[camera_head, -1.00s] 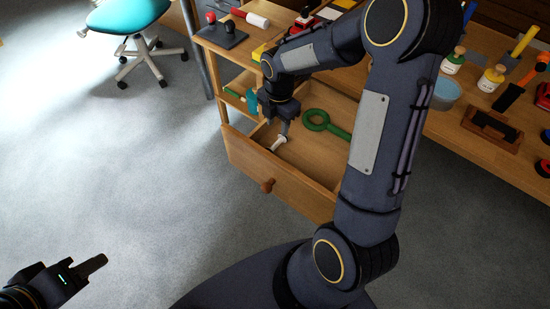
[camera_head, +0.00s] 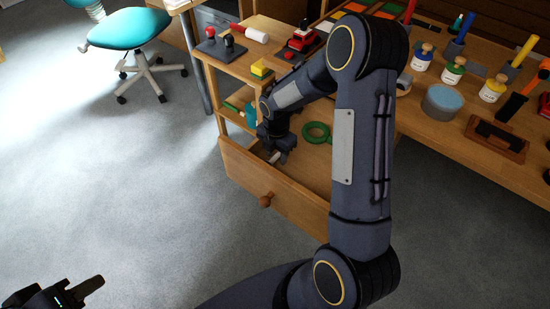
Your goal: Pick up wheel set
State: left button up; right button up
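A small pale piece (camera_head: 274,157), perhaps the wheel set, shows inside the open wooden drawer (camera_head: 262,188) near its left front corner. My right gripper (camera_head: 281,156) reaches down into the drawer right at this piece. Its fingers are small and dark here, and I cannot tell whether they are closed on it. A green ring-shaped thing (camera_head: 317,131) lies in the drawer to the right of the gripper, partly hidden by my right arm. My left gripper (camera_head: 92,286) is at the bottom left over the floor, away from the drawer. Its finger opening does not show clearly.
The wooden bench (camera_head: 465,162) carries bottles, a round blue-topped tin (camera_head: 442,102), a red toy vehicle (camera_head: 302,40) and a yellow block (camera_head: 262,69). A teal chair (camera_head: 130,29) stands at the upper left. The floor left of the drawer is clear.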

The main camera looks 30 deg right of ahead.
grip_shut()
jog(key=shift+r, duration=0.15)
